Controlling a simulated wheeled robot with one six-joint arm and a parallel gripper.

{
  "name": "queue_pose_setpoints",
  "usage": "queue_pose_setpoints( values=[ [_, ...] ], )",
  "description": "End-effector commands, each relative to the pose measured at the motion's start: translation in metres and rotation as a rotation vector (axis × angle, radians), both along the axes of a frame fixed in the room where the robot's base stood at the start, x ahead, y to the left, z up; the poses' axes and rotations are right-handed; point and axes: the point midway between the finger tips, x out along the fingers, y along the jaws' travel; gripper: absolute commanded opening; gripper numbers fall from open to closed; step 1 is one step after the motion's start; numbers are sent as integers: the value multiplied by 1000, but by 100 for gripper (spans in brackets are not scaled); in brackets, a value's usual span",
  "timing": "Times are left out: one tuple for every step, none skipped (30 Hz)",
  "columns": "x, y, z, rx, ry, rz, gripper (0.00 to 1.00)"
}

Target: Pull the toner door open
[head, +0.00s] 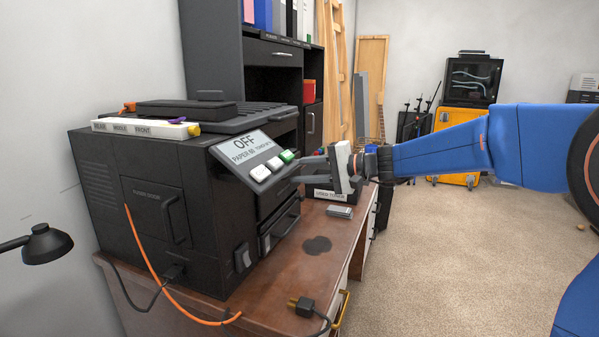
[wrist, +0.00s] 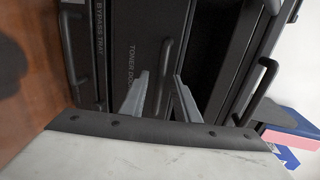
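The black printer (head: 150,190) stands on the wooden desk. In the wrist view its toner door (wrist: 122,40), a black panel lettered TONER DOO…, looks shut. A black bar handle (wrist: 164,62) sits on this door. My gripper (head: 305,168) reaches in from the right at the printer's front, below the OFF display panel. In the wrist view its two grey fingers (wrist: 160,80) are spread, with the handle showing between them. I cannot tell how deep the handle lies between the fingers, and neither finger clearly touches it.
The bypass tray panel (wrist: 92,60) with its own handle lies beside the toner door. A display panel (head: 255,155) juts out above the gripper. A used-toner box (head: 335,193) and a small grey item (head: 340,211) are on the desk (head: 275,285). The carpet at right is mostly clear.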

Motion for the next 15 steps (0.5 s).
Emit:
queue_pose_setpoints(
  values=[
    [0,1,0,0,0,0,29],
    [0,1,0,0,0,0,29],
    [0,1,0,0,0,0,29],
    [0,1,0,0,0,0,29],
    [0,1,0,0,0,0,29],
    [0,1,0,0,0,0,29],
    [0,1,0,0,0,0,29],
    [0,1,0,0,0,0,29],
    [0,1,0,0,0,-1,19],
    [0,1,0,0,0,0,12],
    [0,1,0,0,0,-1,5],
    [1,1,0,0,0,-1,0],
    [1,1,0,0,0,-1,0],
    [1,1,0,0,0,-1,0],
    [1,1,0,0,0,-1,0]
  ],
)
